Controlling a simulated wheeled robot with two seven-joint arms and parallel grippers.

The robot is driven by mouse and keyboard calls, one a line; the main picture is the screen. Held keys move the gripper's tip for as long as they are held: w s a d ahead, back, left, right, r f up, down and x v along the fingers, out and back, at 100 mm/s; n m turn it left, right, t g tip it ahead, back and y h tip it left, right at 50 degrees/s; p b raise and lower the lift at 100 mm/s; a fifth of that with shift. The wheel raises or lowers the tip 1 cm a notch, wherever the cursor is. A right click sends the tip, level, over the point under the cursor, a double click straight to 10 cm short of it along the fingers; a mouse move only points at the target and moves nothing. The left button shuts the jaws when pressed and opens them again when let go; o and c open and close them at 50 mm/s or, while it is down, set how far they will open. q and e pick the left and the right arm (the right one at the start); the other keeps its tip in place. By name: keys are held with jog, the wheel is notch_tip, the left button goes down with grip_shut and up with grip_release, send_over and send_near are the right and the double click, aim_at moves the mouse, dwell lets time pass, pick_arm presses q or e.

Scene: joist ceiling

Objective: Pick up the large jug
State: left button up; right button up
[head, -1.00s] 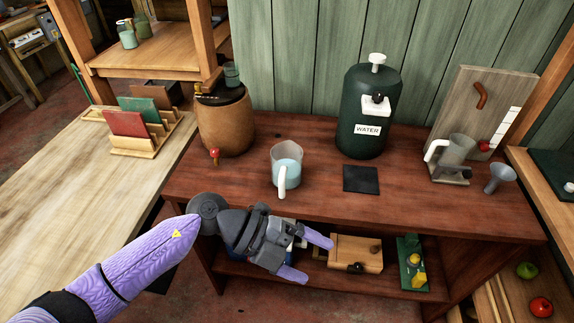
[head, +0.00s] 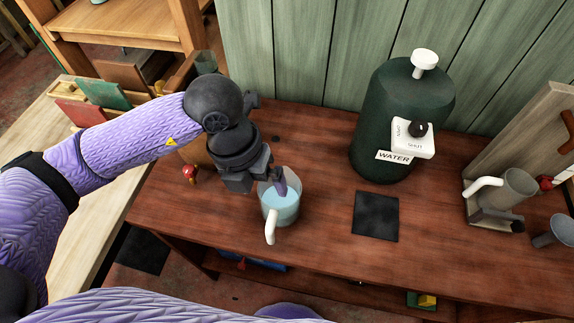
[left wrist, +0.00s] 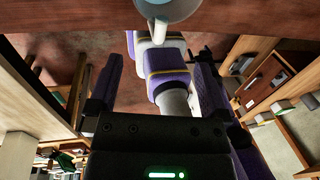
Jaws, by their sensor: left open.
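A clear jug (head: 281,212) with a white handle and pale blue liquid stands upright on the red-brown table; the handle faces me. A second clear jug (head: 518,188) with a white handle, looking empty, stands at the right by a grey board. My left gripper (head: 274,183) is open at the back-left rim of the liquid-filled jug. One finger shows over the rim; I cannot tell whether it touches or is inside. My right gripper is out of view.
A dark green water dispenser (head: 385,125) stands behind and right of the jug. A black square mat (head: 376,216) lies in front of it. A funnel (head: 555,233) is at the far right. My arm partly hides the brown barrel. The table's front middle is clear.

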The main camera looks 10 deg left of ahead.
aim_at(272, 211)
pick_arm(q)
jog(key=f, duration=0.3)
jog(key=d+f+b, duration=0.1)
jog(key=f, duration=0.2)
jog(key=f+b, duration=0.1)
jog(key=f, duration=0.2)
jog(key=shift+d, duration=0.4)
jog(key=shift+d+f+b, duration=0.1)
jog(key=shift+f+b, duration=0.2)
jog(key=shift+f, duration=0.05)
jog(key=shift+r, duration=0.1)
grip_shut()
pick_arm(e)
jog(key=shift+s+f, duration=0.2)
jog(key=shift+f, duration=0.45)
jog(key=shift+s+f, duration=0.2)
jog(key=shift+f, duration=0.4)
